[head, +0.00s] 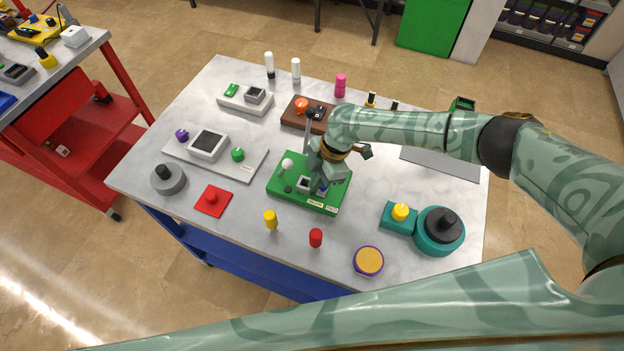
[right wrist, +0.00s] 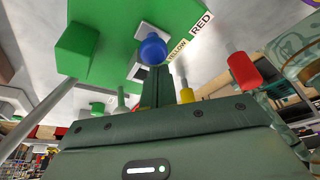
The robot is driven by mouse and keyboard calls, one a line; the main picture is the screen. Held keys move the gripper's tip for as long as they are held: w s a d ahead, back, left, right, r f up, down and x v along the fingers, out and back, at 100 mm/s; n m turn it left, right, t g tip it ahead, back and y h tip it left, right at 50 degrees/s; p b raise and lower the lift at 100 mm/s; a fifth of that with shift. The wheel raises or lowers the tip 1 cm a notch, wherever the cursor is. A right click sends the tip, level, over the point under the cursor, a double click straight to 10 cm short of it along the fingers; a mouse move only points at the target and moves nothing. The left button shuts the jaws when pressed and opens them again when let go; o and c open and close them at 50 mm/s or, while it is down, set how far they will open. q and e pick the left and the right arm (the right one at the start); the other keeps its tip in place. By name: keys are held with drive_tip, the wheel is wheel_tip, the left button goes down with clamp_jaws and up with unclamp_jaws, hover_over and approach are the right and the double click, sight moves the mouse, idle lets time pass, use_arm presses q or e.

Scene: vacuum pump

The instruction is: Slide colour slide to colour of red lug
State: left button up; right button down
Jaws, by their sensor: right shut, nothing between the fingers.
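The green board (head: 283,191) lies mid-table, with a small screen and a white knob on it. Its front right edge carries YELLOW and RED labels, clear in the right wrist view, RED (right wrist: 201,22) beyond YELLOW (right wrist: 177,52). The colour slide's blue knob (right wrist: 153,48) shows there beside the YELLOW label. My right gripper (head: 318,186) is low over the board, shut and empty. Its fingertips (right wrist: 155,70) appear right at the blue knob; I cannot tell whether they touch. A red lug (head: 315,237) and a yellow lug (head: 270,219) stand in front of the board. My left gripper is not in view.
A grey-white panel (head: 250,165) with purple and green knobs lies left of the board. A brown box (head: 293,117) is behind it. A teal box with yellow knob (head: 400,211) and a round teal unit (head: 427,236) stand right. A purple-yellow disc (head: 368,261) is near the front edge.

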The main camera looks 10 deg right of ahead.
drive_tip(key=d, duration=0.1)
drive_tip(key=s+d+p, duration=0.2)
drive_tip(key=shift+s+d+r, duration=0.15)
drive_tip(key=shift+s+d, duration=0.1)
drive_tip(key=shift+d, duration=0.15)
drive_tip(key=shift+s+d, duration=0.1)
drive_tip(key=p+v, duration=0.1)
drive_tip(key=v, duration=1.5)
